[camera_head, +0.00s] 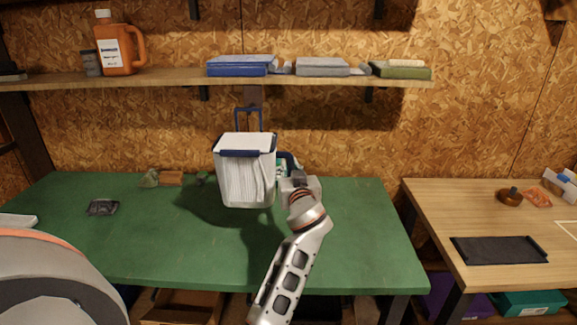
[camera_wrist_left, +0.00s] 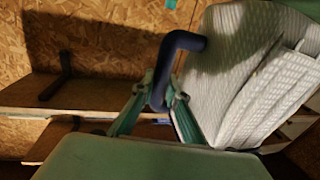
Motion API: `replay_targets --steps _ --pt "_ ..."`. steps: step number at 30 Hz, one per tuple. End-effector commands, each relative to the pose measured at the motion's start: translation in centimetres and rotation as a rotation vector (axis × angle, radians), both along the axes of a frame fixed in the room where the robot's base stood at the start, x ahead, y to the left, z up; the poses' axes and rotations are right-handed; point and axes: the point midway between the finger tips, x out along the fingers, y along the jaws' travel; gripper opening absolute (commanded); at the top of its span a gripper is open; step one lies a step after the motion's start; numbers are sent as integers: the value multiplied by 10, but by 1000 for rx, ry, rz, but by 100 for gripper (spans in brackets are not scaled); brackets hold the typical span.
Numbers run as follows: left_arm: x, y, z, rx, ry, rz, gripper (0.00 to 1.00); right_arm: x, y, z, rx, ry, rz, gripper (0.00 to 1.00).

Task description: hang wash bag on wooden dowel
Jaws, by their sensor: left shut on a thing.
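The wash bag (camera_head: 246,179) is white and ribbed with dark blue trim. It is held upright above the green table, below the shelf, with a blue hanging loop (camera_head: 248,112) standing up from its top. My left gripper (camera_head: 287,165) is at the bag's right side, shut on a dark blue handle of it. In the left wrist view the fingers (camera_wrist_left: 158,98) close around this bent handle (camera_wrist_left: 180,43), with the white bag (camera_wrist_left: 240,65) behind. A small brown piece (camera_head: 253,96) under the shelf, just above the loop, may be the wooden dowel; I cannot tell whether they touch. My right gripper is out of view.
A wall shelf (camera_head: 170,77) carries an orange jug (camera_head: 118,48) and several boxes or books. The green table (camera_head: 350,230) has small items at its back left and is clear at right. A wooden table (camera_head: 440,205) with a black tray (camera_head: 498,250) stands on the right.

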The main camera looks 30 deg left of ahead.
Motion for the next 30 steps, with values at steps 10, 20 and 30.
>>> replay_targets --steps 10,20,30 --pt "0 -1 1 1 -1 0 0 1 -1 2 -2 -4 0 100" --pt "0 -1 1 -1 -4 -1 0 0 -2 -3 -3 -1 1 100" --pt "0 0 2 2 -2 0 0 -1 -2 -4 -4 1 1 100"
